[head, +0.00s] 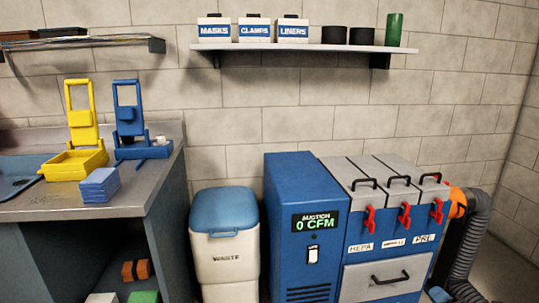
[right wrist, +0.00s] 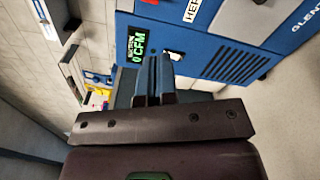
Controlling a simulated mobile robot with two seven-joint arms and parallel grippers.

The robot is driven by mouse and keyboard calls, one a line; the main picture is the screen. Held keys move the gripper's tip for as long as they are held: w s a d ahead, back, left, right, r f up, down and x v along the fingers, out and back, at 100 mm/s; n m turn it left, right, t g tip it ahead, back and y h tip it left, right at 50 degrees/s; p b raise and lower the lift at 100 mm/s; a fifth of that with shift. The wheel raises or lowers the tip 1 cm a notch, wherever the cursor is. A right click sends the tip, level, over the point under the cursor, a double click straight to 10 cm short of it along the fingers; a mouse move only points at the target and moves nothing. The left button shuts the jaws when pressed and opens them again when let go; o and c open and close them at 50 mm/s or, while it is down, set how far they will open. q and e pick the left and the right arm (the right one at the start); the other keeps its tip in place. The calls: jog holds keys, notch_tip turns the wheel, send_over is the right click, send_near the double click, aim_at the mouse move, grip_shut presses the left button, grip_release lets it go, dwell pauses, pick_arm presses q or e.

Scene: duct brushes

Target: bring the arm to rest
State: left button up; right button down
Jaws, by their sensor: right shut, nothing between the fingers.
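My right gripper (right wrist: 153,62) shows in the right wrist view, with its two blue-grey fingers together and nothing between them. It points toward the blue suction unit, whose display (right wrist: 137,46) reads 0 CFM; I cannot tell the exact gap. In the head view, a small blue-grey tip at the bottom right edge may be part of my right gripper (head: 438,295); the rest is out of frame. My left gripper is not in either view.
The blue suction unit (head: 284,190) has lidded compartments with red latches and a grey hose (head: 474,235). A waste bin (head: 226,270) stands beside it. The counter (head: 120,203) holds yellow and blue holders and a blue stack. A shelf (head: 310,47) carries labelled boxes.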

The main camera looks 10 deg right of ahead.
jog(key=s+a+f+m+g, duration=0.2)
jog(key=s+a+m, duration=0.1)
jog(key=s, duration=0.4)
jog(key=s+a+f+m+g, duration=0.1)
jog(key=s+a+f+m, duration=0.15)
jog(key=s, duration=0.55)
jog(key=s+a+f+m+g, duration=0.2)
jog(key=s+a+f+m, duration=0.1)
jog(key=s, duration=0.4)
jog(key=s+a+r+m+g, duration=0.15)
jog(key=s+a+m, duration=0.25)
jog(key=s, duration=0.5)
jog(key=s+a+r+m+g, duration=0.1)
jog(key=s+a+m+g, duration=0.2)
jog(key=s, duration=0.5)
jog(key=shift+a+m+t, duration=0.75)
jog(key=shift+a+m, duration=1.9)
jog(key=shift+a, duration=0.35)
pick_arm(q)
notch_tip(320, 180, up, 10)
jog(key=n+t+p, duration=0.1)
jog(key=p, duration=1.2)
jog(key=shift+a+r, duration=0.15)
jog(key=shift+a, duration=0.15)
pick_arm(e)
notch_tip(320, 180, up, 9)
jog(key=m+t+h, duration=0.1)
jog(key=shift+w+d+r+m, duration=0.15)
jog(key=shift+w+r+m, duration=0.05)
jog(key=shift+w+m, duration=0.15)
